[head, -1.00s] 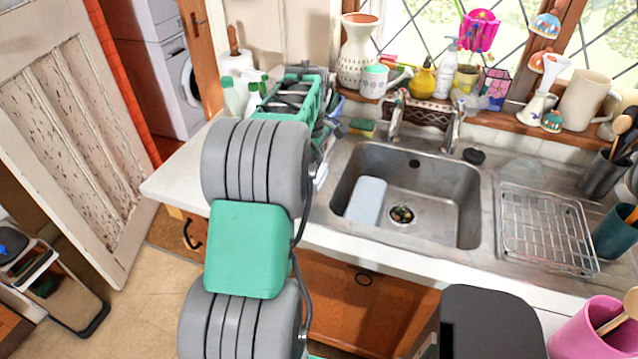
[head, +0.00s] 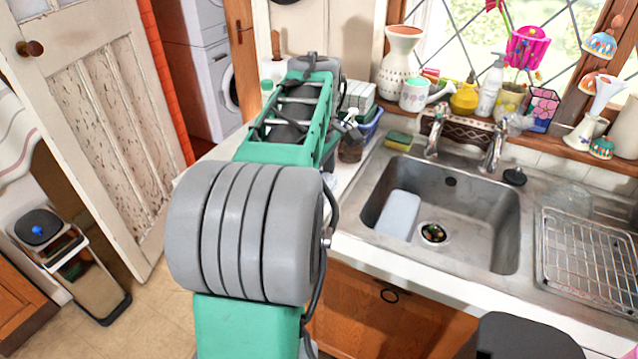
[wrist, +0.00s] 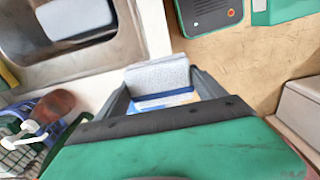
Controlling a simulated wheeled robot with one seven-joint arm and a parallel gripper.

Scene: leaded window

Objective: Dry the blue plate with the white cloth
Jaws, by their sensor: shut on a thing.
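My gripper (wrist: 160,88) is shut on a pale whitish cloth (wrist: 158,75) with a blue stripe, held between the two dark fingers in the wrist view. The cloth is upright between the fingertips, beside the counter edge and above the floor side. In the head view my own arm hides the gripper and the cloth.
A blue basket (head: 371,126) and a sponge (head: 398,141) are behind the arm. The wrist view shows floor (wrist: 262,62) at right.

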